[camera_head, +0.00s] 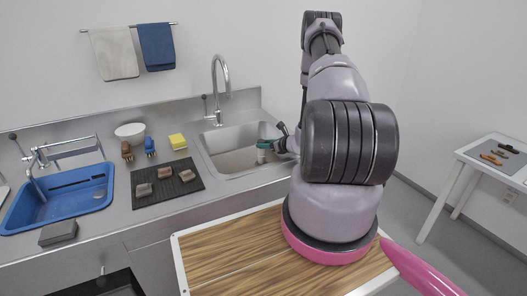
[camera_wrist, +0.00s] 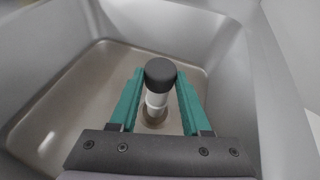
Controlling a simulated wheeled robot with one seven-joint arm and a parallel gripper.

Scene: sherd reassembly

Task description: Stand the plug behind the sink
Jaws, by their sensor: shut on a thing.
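The plug (camera_wrist: 160,72) has a round black top and a pale stem. In the wrist view it stands upright between the green fingers of my gripper (camera_wrist: 160,84), which is shut on it. The drain opening (camera_wrist: 153,116) shows around and below its lower end; I cannot tell whether the plug is seated in it or just above. The steel sink (camera_head: 228,165) is set in the counter at the back. In the head view my gripper (camera_head: 266,146) reaches down into the sink from the right, and the plug is mostly hidden there.
A tap (camera_head: 217,90) rises behind the sink. Left of it are a yellow sponge (camera_head: 177,141), two brushes (camera_head: 150,146), a white bowl (camera_head: 130,131) and a dark mat (camera_head: 150,198) with sherds. A blue basin (camera_head: 65,205) is further left. The counter strip behind the sink is narrow.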

